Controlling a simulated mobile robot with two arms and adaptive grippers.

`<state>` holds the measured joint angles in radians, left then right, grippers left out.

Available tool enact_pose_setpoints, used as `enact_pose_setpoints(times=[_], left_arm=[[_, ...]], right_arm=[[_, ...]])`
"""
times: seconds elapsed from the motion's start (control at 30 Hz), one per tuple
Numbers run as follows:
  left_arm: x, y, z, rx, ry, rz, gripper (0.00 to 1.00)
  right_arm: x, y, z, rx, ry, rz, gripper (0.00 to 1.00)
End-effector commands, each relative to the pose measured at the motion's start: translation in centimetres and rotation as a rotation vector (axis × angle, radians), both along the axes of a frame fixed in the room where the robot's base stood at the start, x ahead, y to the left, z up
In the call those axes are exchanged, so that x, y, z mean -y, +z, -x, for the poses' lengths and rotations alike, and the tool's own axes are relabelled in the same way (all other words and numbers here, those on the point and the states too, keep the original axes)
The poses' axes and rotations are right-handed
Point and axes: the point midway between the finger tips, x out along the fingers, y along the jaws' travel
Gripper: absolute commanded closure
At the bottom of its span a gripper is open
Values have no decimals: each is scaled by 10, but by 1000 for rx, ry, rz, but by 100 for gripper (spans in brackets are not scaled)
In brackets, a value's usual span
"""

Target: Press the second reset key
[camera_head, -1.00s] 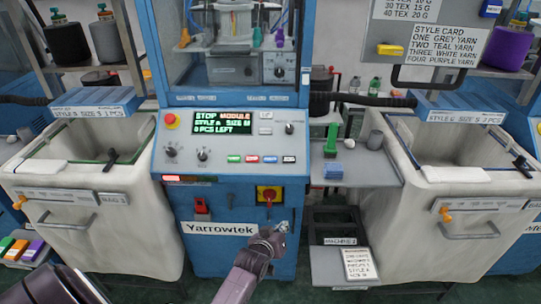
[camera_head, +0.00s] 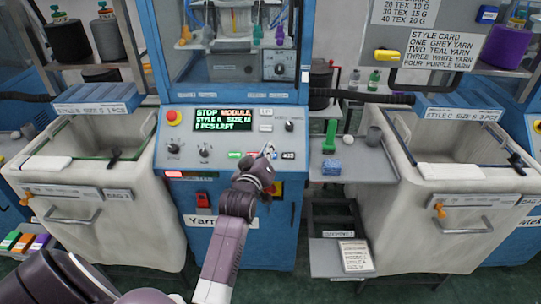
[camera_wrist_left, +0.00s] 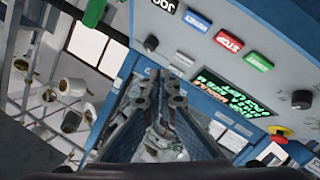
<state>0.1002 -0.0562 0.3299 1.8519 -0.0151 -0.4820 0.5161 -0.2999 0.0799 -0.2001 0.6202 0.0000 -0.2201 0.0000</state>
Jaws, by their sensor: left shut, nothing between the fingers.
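The blue machine's sloped control panel (camera_head: 180,137) carries a row of keys. The green key (camera_head: 235,155) and the black key (camera_head: 288,156) show in the head view, while my gripper covers the blue key there. In the left wrist view the blue key (camera_wrist_left: 197,20) lies between the black key (camera_wrist_left: 164,4) and the red key (camera_wrist_left: 228,41); its lettering is hard to read. My left gripper (camera_head: 268,150) is shut and empty, its tips over the key row near the hidden blue key. I cannot tell whether it touches. My right gripper is out of view.
A lit display (camera_head: 222,120) and a red stop button (camera_head: 172,117) sit on the same panel, with knobs around them. A side shelf (camera_head: 360,168) on the right holds a green tool and a blue block. White bins (camera_head: 452,205) stand on both sides.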

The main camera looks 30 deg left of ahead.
Motion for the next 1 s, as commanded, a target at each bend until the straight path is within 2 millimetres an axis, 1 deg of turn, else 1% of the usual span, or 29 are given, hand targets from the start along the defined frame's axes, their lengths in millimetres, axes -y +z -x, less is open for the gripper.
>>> enact_pose_setpoints(times=[0.13,0.23,0.37,0.7,1.0], left_arm=[[0,-2,0,-1,-1,-1,100],[-1,-7,-2,-1,-1,-1,100],[-5,-19,-8,-1,-1,-1,100],[-19,-53,-31,-1,0,-2,100],[-27,-69,-45,-1,-1,-2,100]], right_arm=[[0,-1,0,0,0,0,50],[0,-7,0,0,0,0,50],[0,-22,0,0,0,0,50],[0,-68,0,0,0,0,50],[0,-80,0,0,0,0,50]])
